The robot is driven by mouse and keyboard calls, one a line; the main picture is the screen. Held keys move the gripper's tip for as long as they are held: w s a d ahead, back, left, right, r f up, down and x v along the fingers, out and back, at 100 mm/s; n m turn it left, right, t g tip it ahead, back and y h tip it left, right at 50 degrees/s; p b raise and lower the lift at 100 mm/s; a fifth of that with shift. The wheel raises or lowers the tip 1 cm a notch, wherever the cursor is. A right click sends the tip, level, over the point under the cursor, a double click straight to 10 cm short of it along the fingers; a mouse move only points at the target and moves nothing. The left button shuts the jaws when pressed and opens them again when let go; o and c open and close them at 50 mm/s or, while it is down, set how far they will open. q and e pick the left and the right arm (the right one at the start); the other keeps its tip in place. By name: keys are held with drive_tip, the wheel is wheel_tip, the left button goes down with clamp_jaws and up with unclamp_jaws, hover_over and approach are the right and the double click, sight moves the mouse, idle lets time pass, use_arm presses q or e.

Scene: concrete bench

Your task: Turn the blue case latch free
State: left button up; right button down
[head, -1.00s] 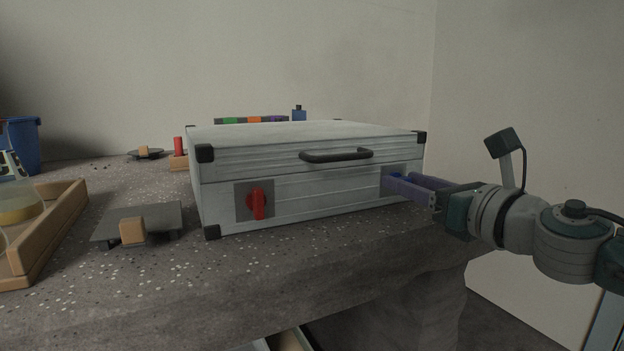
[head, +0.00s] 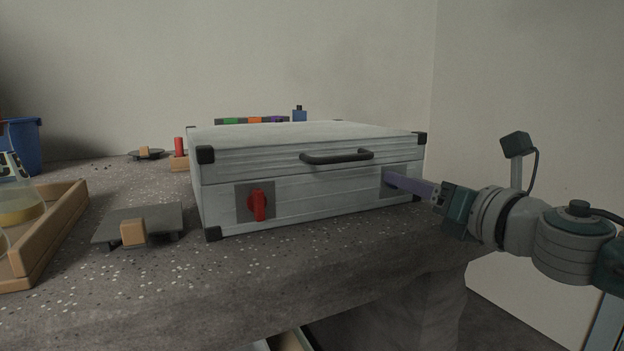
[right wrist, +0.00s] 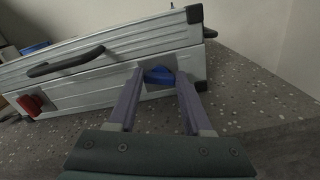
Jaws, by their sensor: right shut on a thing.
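The blue latch (right wrist: 158,75) sits on a grey plate (head: 386,187) at the right end of the silver case's front (head: 312,203). In the right wrist view it lies between the two purple fingers of my right gripper (right wrist: 159,78), which is shut on it. In the head view the right gripper (head: 392,181) reaches the plate from the right, and its fingers hide most of the latch. A red latch (head: 257,204) on the left of the front points down. My left gripper is not in view.
The case has a dark handle (head: 337,156) and black corners. Left of it are a grey platform with a wooden block (head: 132,231), a wooden tray (head: 52,235) with glassware, and a blue bucket (head: 22,146). Coloured blocks (head: 254,120) stand behind. The bench in front is clear.

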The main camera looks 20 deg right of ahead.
drive_tip(key=m, duration=0.3)
drive_tip(key=shift+m+p, duration=0.3)
drive_tip(key=shift+m, duration=0.1)
drive_tip(key=m+p, duration=0.1)
drive_tip(key=m, duration=0.2)
drive_tip(key=shift+d+m, duration=0.1)
drive_tip(key=shift+m, duration=0.2)
drive_tip(key=m+p, duration=0.1)
drive_tip(key=m, duration=0.4)
drive_tip(key=shift+f, duration=0.1)
drive_tip(key=shift+m+p, duration=0.45)
drive_tip(key=shift+m, duration=0.35)
drive_tip(key=shift+f, duration=0.1)
drive_tip(key=shift+c, duration=1.6)
unclamp_jaws()
drive_tip(key=shift+f, duration=0.1)
